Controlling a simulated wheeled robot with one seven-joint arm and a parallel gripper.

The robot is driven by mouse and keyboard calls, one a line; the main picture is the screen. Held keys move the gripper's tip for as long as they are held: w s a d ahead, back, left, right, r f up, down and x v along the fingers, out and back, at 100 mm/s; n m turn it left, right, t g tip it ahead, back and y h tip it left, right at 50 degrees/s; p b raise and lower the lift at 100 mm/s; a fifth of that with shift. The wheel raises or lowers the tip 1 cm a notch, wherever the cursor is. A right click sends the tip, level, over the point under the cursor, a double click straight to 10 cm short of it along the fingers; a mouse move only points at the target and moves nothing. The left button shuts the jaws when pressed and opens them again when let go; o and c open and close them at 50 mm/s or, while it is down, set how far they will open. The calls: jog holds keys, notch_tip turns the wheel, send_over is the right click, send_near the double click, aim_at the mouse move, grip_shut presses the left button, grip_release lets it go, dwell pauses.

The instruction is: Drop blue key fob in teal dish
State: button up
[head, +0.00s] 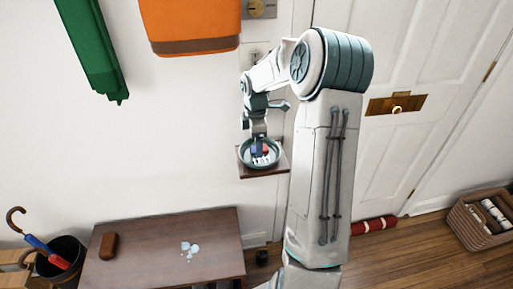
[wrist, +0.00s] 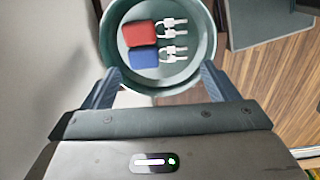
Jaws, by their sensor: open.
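The teal dish (head: 263,168) is round and stands on a small dark wooden wall shelf (head: 281,170). In the wrist view, the teal dish (wrist: 205,50) holds a blue key fob (wrist: 144,57) and a red key fob (wrist: 139,34), lying side by side with their silver keys pointing right. My gripper (head: 258,137) is just above the dish in the head view. In the wrist view my gripper (wrist: 160,75) is open, its fingers apart at the near side of the dish with nothing between them. The blue fob lies nearer to the fingers than the red one.
A dark wooden bench (head: 150,250) with a brown case (head: 108,246) and pale blue marks stands below left. An umbrella stand (head: 68,270) is at the far left. A wicker basket (head: 485,225) is at right.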

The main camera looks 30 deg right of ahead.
notch_tip(320, 180, up, 8)
jog(key=shift+r, duration=0.2)
jog(key=shift+d, duration=0.1)
dwell(0.5)
